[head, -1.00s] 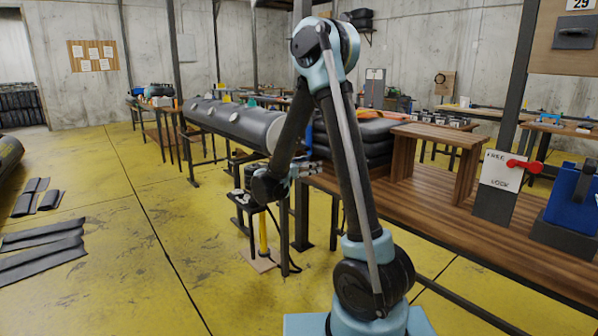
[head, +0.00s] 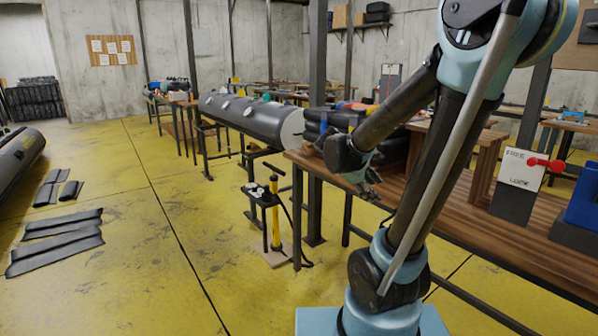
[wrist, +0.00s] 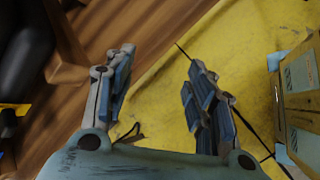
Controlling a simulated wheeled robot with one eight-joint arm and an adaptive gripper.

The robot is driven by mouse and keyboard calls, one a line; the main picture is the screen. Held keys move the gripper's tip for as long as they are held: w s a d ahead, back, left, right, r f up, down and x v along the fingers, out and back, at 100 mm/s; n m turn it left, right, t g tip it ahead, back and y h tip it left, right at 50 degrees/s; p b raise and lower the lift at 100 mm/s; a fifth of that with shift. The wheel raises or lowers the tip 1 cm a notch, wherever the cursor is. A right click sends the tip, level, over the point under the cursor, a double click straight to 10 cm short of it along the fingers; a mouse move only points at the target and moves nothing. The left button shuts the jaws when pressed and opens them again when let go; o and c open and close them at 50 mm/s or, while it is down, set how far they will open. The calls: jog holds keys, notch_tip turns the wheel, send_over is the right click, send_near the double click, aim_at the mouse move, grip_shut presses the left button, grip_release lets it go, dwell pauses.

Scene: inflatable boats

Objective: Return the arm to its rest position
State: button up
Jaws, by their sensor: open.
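My arm (head: 455,150) rises from its pale blue base and bends at a large joint at the top right. Its forearm slopes down and left to the wrist. My gripper (head: 368,186) hangs near the left end of the wooden bench, partly hidden by dark wrist parts. In the wrist view my gripper (wrist: 162,88) shows two blue-padded fingers spread wide apart, with nothing between them. Below them lie the bench top and the yellow floor.
The wooden bench (head: 470,215) runs along the right, bearing a FREE/LOCK panel (head: 518,183) with a red lever. A yellow-and-black pump (head: 274,215) stands left of my gripper. A grey tube (head: 255,117) lies behind. Flat dark pieces (head: 55,245) lie on the left floor.

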jog(key=s+a+f+m+y, duration=0.1)
jog(key=s+f+m+y, duration=0.1)
jog(key=s, duration=0.4)
jog(key=s+a+f+m+g+y, duration=0.1)
jog(key=s+a+f+m+y, duration=0.1)
jog(key=s+m, duration=0.4)
jog(key=s+a+f+m+y, duration=0.2)
jog(key=s+f+m+y, duration=0.2)
jog(key=s, duration=0.3)
jog(key=shift+s+a+f+m+g, duration=0.25)
jog(key=shift+s+f+m+g, duration=0.1)
jog(key=shift+s+m+g, duration=0.05)
jog(key=shift+w+f, duration=0.2)
jog(key=shift+w, duration=0.25)
